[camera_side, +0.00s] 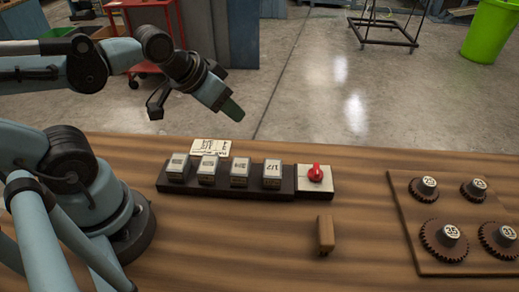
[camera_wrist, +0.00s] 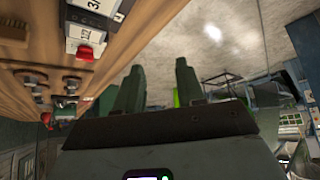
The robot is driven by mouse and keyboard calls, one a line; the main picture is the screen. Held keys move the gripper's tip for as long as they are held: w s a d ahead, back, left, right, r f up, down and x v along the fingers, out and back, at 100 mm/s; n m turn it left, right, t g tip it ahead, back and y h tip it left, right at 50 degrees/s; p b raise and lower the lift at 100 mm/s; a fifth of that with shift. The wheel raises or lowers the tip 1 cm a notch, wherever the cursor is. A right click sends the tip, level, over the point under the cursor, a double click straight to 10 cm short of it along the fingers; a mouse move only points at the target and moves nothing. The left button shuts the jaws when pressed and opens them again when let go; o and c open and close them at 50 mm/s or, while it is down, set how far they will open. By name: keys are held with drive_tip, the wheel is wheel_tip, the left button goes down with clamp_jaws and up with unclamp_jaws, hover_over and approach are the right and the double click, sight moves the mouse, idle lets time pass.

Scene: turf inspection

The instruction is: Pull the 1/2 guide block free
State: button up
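The 1/2 guide block (camera_side: 272,172) is a pale block with a dark base, standing upright at the right end of a row of similar blocks in a dark rack (camera_side: 215,191). A white plate with a red knob (camera_side: 315,173) sits just to its right. My gripper (camera_side: 232,108) is in the air above and behind the rack, apart from every block. In the wrist view its two green fingers (camera_wrist: 160,72) stand apart with nothing between them. Part of the row and the red knob (camera_wrist: 85,52) show at the upper left there.
Three other labelled blocks (camera_side: 208,168) stand left of the 1/2 block. A paper note (camera_side: 210,147) lies behind them. A small wooden piece (camera_side: 326,233) stands in front of the rack. A board with several gears (camera_side: 415,262) is at the right. The front wood is mostly clear.

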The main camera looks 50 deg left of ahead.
drive_tip(key=o, duration=0.4)
drive_tip(key=shift+d, duration=0.1)
drive_tip(key=o, duration=0.6)
drive_tip(key=d+m, duration=0.1)
drive_tip(key=w+d+m+g, duration=0.1)
drive_tip(key=d+r+m+g, duration=0.1)
drive_tip(key=shift+w+d+h, duration=0.15)
drive_tip(key=shift+h, duration=0.15)
drive_tip(key=m+g, duration=0.5)
drive_tip(key=m, duration=0.1)
approach(273, 168)
drive_tip(key=shift+w+d+f, duration=0.1)
drive_tip(key=shift+f, duration=2.4)
drive_tip(key=shift+d+f, duration=0.1)
drive_tip(key=shift+f, duration=2.45)
